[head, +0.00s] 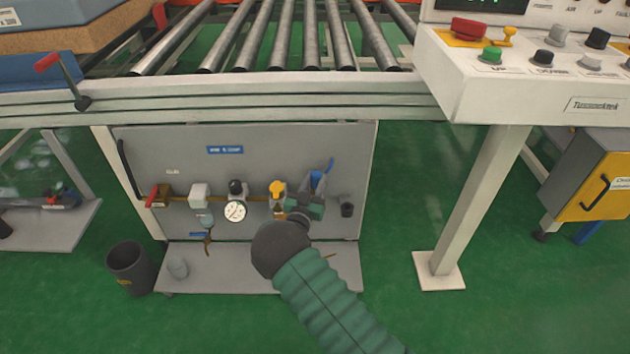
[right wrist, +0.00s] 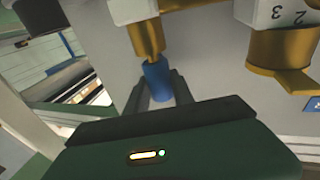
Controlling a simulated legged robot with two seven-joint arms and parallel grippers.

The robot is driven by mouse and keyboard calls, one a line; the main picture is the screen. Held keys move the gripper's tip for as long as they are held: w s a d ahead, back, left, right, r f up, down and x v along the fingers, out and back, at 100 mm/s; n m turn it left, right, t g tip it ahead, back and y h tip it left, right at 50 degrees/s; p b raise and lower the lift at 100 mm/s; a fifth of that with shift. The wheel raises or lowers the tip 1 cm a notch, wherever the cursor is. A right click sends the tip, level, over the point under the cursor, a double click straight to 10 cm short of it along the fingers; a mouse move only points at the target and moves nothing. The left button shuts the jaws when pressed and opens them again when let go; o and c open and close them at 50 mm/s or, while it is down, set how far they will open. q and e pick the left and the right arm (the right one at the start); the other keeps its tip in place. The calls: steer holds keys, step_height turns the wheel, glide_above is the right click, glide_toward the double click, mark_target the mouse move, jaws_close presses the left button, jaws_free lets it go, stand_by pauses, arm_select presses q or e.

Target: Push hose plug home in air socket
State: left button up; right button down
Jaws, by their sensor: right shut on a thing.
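My right gripper (right wrist: 157,92) is shut on a blue cylindrical hose plug (right wrist: 157,78), one dark finger on each side. The plug's upper end meets a brass air socket (right wrist: 146,38); I cannot tell how deep it sits. In the head view my right gripper (head: 303,207) reaches the right part of the grey air panel (head: 245,165). It hides most of the plug and socket there. My left gripper is in neither view.
The panel carries a round gauge (head: 235,211), a yellow-topped fitting (head: 278,188) and a red-handled valve (head: 153,195). A grey shelf (head: 225,277) lies below, with a dark bin (head: 130,267) at its left. A roller conveyor (head: 270,40) runs above.

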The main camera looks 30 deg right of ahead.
steer(key=shift+f+b, duration=0.4)
steer(key=shift+f, duration=0.15)
steer(key=c, duration=1)
jaws_free()
steer(key=p+v, duration=0.7)
steer(key=v, duration=1)
steer(key=shift+w, duration=0.1)
